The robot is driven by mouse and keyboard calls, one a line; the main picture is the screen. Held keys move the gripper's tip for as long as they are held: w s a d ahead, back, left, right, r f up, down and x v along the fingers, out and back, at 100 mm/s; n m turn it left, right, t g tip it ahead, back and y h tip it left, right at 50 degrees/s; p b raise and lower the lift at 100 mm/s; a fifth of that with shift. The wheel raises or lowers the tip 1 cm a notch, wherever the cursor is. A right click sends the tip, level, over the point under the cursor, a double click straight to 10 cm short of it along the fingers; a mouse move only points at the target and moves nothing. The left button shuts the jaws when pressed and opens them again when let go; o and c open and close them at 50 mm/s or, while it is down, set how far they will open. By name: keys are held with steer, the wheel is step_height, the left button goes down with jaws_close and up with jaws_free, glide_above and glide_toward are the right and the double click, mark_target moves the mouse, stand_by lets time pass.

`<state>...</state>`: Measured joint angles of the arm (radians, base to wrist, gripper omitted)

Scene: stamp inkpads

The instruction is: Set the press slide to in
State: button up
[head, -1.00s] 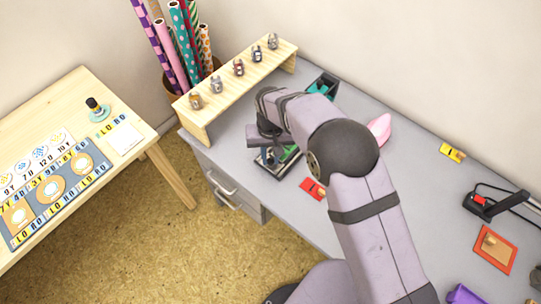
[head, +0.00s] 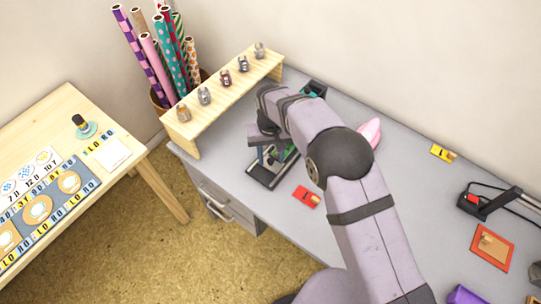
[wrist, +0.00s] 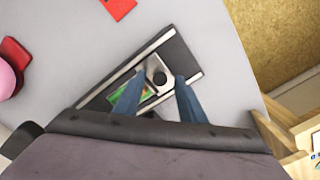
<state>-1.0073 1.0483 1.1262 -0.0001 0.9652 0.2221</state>
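The press is a dark slab with pale rails, on the grey desk below my gripper in the head view (head: 262,177). It lies diagonally in the wrist view (wrist: 173,53). A green patch (wrist: 124,96) and a dark block with a round metal part (wrist: 159,77) sit along it; which of these is the slide I cannot tell. My gripper (wrist: 160,80) has its two blue fingers apart, with the round metal part showing between the tips. Contact cannot be told. In the head view my gripper (head: 268,154) is over the press, and my arm hides part of it.
A wooden shelf (head: 190,126) with several small stamps stands behind the press. A red pad (head: 306,197) lies to its right, and a pink item (head: 369,131) lies farther back. A wooden table (head: 150,170) stands at the left, across a floor gap.

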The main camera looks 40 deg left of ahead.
steer(key=shift+r, duration=0.1)
steer(key=shift+r+b, duration=0.95)
steer(key=shift+r, duration=2.65)
steer(key=shift+c, duration=0.2)
